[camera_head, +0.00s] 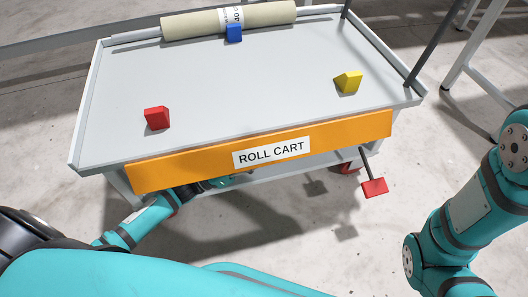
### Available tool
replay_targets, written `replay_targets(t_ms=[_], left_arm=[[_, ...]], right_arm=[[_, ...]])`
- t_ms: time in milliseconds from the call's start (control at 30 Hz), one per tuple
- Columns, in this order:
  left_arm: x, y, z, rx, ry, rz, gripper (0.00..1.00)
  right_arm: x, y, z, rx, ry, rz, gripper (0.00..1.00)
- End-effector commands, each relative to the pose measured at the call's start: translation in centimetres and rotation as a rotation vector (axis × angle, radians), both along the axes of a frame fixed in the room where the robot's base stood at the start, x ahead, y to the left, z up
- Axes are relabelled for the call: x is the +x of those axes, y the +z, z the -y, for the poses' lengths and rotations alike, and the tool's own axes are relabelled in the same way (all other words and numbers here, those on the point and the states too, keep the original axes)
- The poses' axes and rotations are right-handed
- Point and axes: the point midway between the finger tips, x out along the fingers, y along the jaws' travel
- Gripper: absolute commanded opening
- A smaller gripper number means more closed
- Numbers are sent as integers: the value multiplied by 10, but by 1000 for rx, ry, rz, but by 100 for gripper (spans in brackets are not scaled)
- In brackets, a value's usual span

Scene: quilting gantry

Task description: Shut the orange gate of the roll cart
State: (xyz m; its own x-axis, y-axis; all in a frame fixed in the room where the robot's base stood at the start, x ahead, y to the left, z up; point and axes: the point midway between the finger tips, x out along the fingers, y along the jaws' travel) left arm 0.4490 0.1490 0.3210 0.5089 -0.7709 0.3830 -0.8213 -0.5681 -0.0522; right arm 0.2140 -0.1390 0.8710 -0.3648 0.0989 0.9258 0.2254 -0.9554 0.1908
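The roll cart (240,80) has a grey tray top with low side walls. Its orange gate (200,166), labelled "ROLL CART", runs along the near edge. The tray floor shows right up to the gate's top edge, and the gate appears hung down below tray level. My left gripper (215,184) is at the gate's lower edge, left of its middle, partly hidden under or behind it. I cannot tell whether it touches the gate or how its fingers stand. My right arm is at the right side; its gripper is out of view.
A fabric roll (195,23) lies at the tray's far end, with a blue wedge (234,33) against it. A red wedge (156,118) and a yellow wedge (348,82) sit on the tray. A red pedal (374,187) sticks out below the gate's right part.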

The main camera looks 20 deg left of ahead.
Motion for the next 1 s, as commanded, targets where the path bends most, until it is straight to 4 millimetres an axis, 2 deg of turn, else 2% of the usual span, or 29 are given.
replay_targets(t_ms=[133,433,467,600,1000], left_arm=[[7,4,10,0,1,0,20],[9,6,13,0,2,-2,20],[9,6,13,0,2,-2,19],[9,6,13,0,2,-2,0],[7,8,13,-11,2,-19,0]], right_arm=[[0,-7,0,0,0,-1,0],[0,-7,0,0,0,-1,0],[0,-7,0,0,0,-1,0],[0,-7,0,-1,1,-1,0],[0,-1,0,-1,1,-1,0]])
